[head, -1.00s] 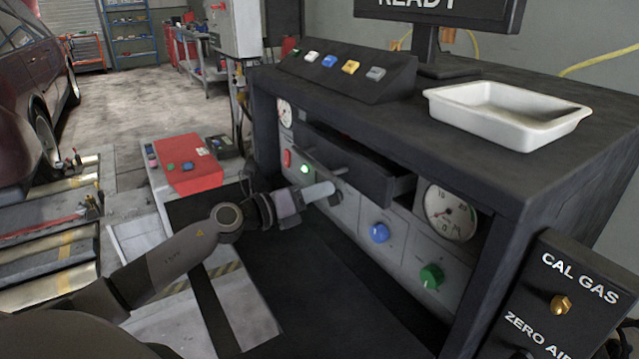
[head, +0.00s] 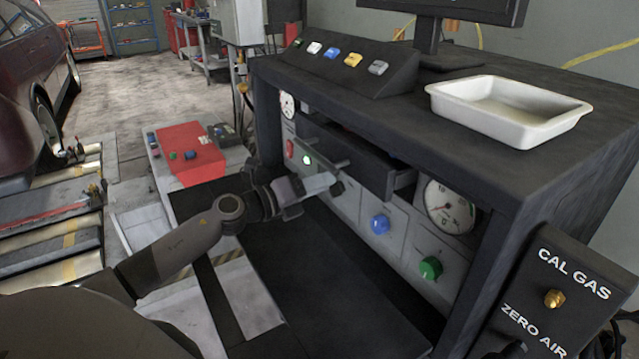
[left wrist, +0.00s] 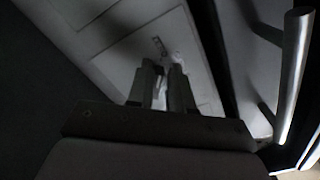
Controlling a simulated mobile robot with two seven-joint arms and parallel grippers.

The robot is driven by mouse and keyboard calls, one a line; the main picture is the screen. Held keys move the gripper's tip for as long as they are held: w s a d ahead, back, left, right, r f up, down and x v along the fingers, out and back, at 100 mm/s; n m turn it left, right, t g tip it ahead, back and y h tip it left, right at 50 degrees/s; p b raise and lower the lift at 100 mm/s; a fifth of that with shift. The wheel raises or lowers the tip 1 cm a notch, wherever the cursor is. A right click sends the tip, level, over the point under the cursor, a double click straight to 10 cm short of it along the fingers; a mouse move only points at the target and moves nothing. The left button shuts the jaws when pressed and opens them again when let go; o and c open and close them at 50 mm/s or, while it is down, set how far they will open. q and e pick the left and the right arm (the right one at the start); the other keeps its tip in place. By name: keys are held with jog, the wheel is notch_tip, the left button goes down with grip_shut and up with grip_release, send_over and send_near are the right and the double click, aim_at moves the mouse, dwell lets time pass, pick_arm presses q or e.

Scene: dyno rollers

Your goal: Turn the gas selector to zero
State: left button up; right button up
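The cabinet's lower front panel carries a blue knob (head: 380,224) and a green knob (head: 430,267). No label in view marks either as the gas selector. My left gripper (head: 337,187) is at the panel, left of the blue knob and below the open drawer (head: 365,160). In the left wrist view the two fingers (left wrist: 162,85) stand close together with a narrow gap, tips at the pale panel (left wrist: 110,40). A small dark mark shows just beyond the tips. Whatever lies between the tips is hidden. My right gripper is out of view.
The drawer's bar handle (left wrist: 293,75) runs close to the right of the left gripper. A round gauge (head: 450,207) and a lit green button (head: 307,160) are on the cabinet front. A white tray (head: 510,108) stands on top. A CAL GAS panel (head: 575,300) is at right.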

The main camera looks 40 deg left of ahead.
pick_arm(q)
jog(key=shift+o, duration=0.9)
jog(key=shift+s, duration=0.1)
jog(key=b+v, duration=0.1)
jog(key=v, duration=0.3)
jog(key=shift+s+a+f, duration=0.1)
jog(key=shift+s+f, duration=0.05)
jog(key=shift+s, duration=0.1)
jog(key=shift+v, duration=1.2)
jog(key=shift+a, duration=0.1)
